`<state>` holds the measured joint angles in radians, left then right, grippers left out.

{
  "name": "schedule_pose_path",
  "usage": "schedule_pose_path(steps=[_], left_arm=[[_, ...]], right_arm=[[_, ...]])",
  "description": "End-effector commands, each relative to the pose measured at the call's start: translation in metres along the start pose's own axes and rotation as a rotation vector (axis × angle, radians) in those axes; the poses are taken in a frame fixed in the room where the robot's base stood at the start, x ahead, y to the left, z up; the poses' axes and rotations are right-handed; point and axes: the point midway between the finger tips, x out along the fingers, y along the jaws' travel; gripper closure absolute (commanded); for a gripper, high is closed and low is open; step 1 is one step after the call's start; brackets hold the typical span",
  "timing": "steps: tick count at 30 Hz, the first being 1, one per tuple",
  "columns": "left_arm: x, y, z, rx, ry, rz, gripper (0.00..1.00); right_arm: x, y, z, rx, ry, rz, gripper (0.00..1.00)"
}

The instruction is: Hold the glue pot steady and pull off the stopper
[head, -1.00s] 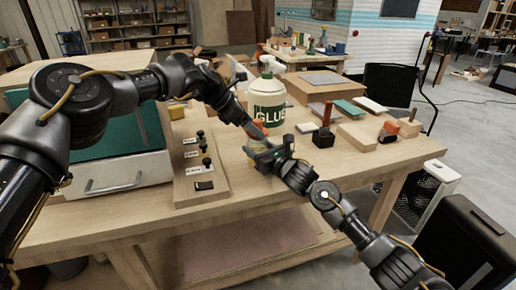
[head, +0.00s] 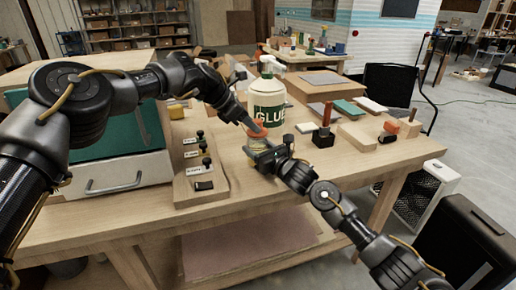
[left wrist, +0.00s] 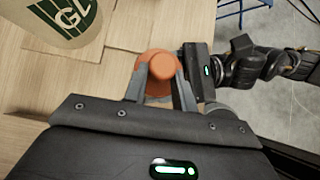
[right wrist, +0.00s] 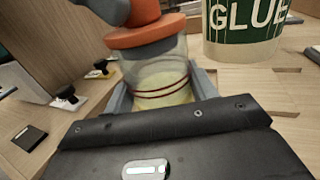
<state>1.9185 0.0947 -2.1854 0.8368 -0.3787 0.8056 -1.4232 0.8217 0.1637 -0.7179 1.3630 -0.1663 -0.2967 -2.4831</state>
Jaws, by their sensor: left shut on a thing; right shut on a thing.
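The glue pot (right wrist: 165,78) is a small clear jar with pale yellow glue and dark red bands, upright on the bench. Its orange stopper (right wrist: 146,36) has a wide flange and a knob, and sits on the jar's mouth. My left gripper (left wrist: 158,84) is shut on the stopper's knob from above. In the head view the stopper (head: 257,129) is partly hidden by the left fingers. My right gripper (right wrist: 160,92) is shut around the jar's body, low on its sides. In the head view the right gripper (head: 262,157) covers most of the jar.
A large white GLUE bottle (head: 268,112) stands close behind the pot. A board with dark knobs and labels (head: 200,180) lies to the left. A dark block with a red handle (head: 323,137) and wood blocks (head: 358,136) lie to the right. The bench front is clear.

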Motion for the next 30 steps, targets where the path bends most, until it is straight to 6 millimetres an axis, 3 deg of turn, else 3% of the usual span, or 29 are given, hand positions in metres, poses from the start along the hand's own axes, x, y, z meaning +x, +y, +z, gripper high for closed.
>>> schedule_pose_path(steps=[30], left_arm=[[-0.022,0.0,0.021,0.0,-0.001,0.0,1.0]], right_arm=[[0.0,0.0,-0.001,0.0,0.001,0.0,0.71]])
